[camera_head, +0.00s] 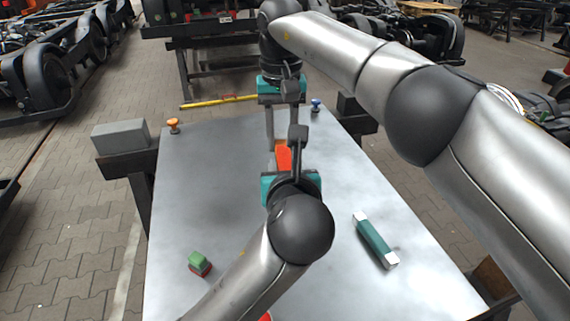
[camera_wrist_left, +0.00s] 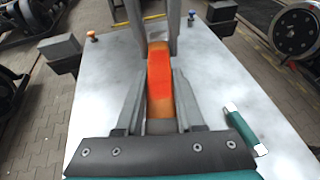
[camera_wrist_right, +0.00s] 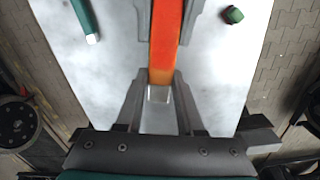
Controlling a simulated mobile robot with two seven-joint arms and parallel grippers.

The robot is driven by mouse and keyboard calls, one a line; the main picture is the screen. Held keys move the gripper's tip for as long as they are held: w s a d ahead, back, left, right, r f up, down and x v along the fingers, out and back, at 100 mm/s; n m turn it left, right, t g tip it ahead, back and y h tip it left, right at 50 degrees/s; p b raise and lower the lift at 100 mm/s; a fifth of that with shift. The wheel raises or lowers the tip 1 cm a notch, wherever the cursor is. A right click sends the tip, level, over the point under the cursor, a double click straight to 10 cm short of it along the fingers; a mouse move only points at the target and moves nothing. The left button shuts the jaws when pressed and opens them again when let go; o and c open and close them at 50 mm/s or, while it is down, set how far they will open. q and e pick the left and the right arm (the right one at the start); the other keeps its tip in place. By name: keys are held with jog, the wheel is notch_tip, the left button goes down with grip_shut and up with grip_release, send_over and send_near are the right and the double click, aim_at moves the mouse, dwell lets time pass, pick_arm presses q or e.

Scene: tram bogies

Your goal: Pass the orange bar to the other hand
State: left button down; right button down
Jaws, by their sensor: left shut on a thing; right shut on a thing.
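The orange bar (camera_head: 284,157) is held above the metal table between my two grippers, which face each other. My left gripper (camera_head: 285,168) is shut on its near part; in the left wrist view the bar (camera_wrist_left: 159,82) runs away between the fingers. My right gripper (camera_head: 284,135) comes from the far side and is shut on the other end. In the right wrist view the bar (camera_wrist_right: 166,38) lies between its fingers, with the left fingers on either side further up. Parts of the bar are hidden by the fingers in the head view.
The grey table (camera_head: 215,190) holds a teal bar with white ends (camera_head: 375,240) at right and a green and red block (camera_head: 200,263) at front left. An orange knob (camera_head: 173,125) and a blue knob (camera_head: 316,104) stand at the far corners. A grey box (camera_head: 120,135) sits left.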

jog(key=shift+c, duration=2.2)
grip_release()
